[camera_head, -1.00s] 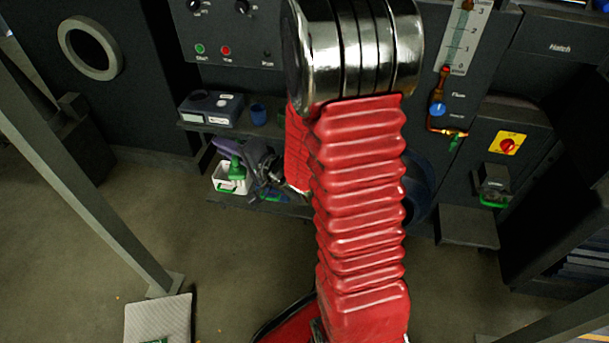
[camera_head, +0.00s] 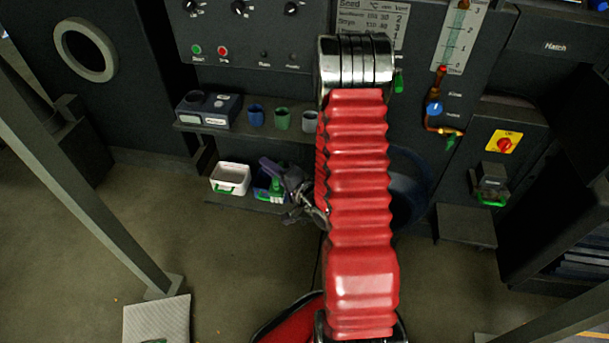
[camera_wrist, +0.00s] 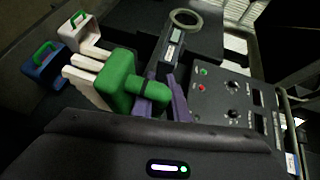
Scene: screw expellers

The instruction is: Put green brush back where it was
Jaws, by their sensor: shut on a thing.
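The green brush (camera_wrist: 118,82) has a green block head and pale bristles, seen large in the wrist view. My gripper (camera_wrist: 160,97) has purple fingers and is shut on the brush's handle. The bristles point toward two bins, a white bin (camera_wrist: 82,35) and a blue bin (camera_wrist: 42,68), both with green handles. In the head view the brush (camera_head: 275,187) shows small and partly hidden in front of the blue bin (camera_head: 261,183), beside my gripper (camera_head: 272,166). The white bin (camera_head: 230,175) stands to the left. I cannot tell whether the brush touches the blue bin.
The bins are on a low shelf (camera_head: 240,201). The upper shelf (camera_head: 222,130) above holds a grey device (camera_head: 209,108) and blue (camera_head: 256,115), green (camera_head: 282,118) and grey (camera_head: 309,121) cups. A control panel (camera_head: 262,32) is behind. Open floor lies in front.

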